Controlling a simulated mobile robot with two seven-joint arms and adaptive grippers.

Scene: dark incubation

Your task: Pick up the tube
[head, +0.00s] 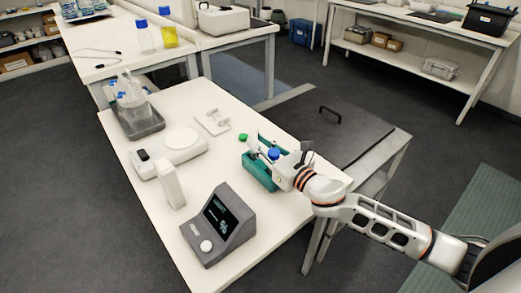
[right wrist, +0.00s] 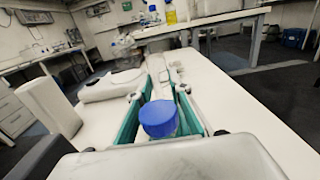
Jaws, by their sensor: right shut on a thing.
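A tube with a blue cap (head: 273,154) is at the green rack (head: 257,172) on the white bench. My right gripper (head: 276,160) reaches in from the right and is shut on this tube near its cap. In the right wrist view the blue cap (right wrist: 159,119) is large and close, with the green rack (right wrist: 186,112) around and below it. The tube's body is mostly hidden, so I cannot tell whether it is still seated in the rack. A green cap (head: 243,137) shows at the rack's far left end. My left gripper is not in view.
A grey device with a screen (head: 222,222) stands at the bench's front. A white box (head: 171,185), a balance-like device (head: 168,153) and a tray with clear vessels (head: 140,122) are on the left. A dark panel with a handle (head: 335,125) lies behind right.

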